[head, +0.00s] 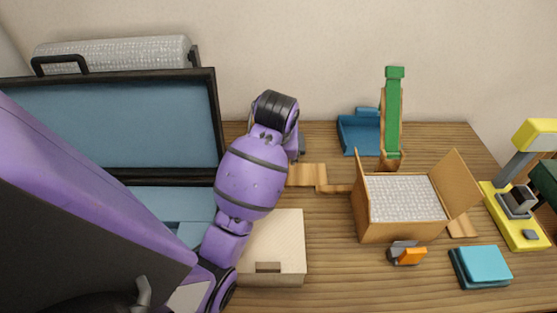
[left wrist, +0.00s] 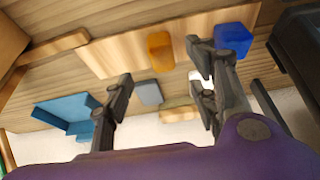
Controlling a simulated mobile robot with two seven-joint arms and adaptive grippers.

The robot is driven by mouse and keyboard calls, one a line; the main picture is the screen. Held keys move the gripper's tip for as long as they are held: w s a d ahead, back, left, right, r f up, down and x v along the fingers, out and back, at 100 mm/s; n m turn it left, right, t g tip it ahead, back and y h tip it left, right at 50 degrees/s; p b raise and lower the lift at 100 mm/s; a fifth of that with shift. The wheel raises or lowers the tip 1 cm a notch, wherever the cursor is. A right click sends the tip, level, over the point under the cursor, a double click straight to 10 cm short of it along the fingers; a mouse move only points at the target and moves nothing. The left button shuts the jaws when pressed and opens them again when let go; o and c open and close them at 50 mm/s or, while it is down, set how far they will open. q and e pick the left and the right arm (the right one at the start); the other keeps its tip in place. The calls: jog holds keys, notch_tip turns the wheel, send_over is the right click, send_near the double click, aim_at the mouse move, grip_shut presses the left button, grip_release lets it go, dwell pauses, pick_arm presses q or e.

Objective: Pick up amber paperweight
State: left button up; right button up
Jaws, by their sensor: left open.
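The amber paperweight (left wrist: 160,52) shows in the left wrist view as a small orange-brown block on a pale wooden board (left wrist: 118,54). A blue block (left wrist: 233,38) and a grey block (left wrist: 149,93) are near it. My left gripper (left wrist: 162,88) is open, with its fingers apart and nothing held between them. The paperweight appears beyond the gap between the fingers, apart from them. In the head view, my left arm hides the paperweight and the gripper's fingertips.
An open cardboard box (head: 392,232) with bubble wrap stands right of centre. A grey-and-orange item (head: 408,255) and teal pads (head: 484,264) lie in front. A blue tray (head: 358,133) and green upright piece (head: 394,110) stand behind. An open blue-lined case (head: 110,120) is at left.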

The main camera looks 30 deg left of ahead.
pick_arm(q)
jog(key=x, duration=0.3)
jog(key=shift+s, duration=0.2)
jog(key=x, duration=0.4)
jog(key=shift+w+a+f, duration=0.2)
jog(key=shift+w+a, duration=0.05)
jog(key=shift+w, duration=0.15)
grip_shut()
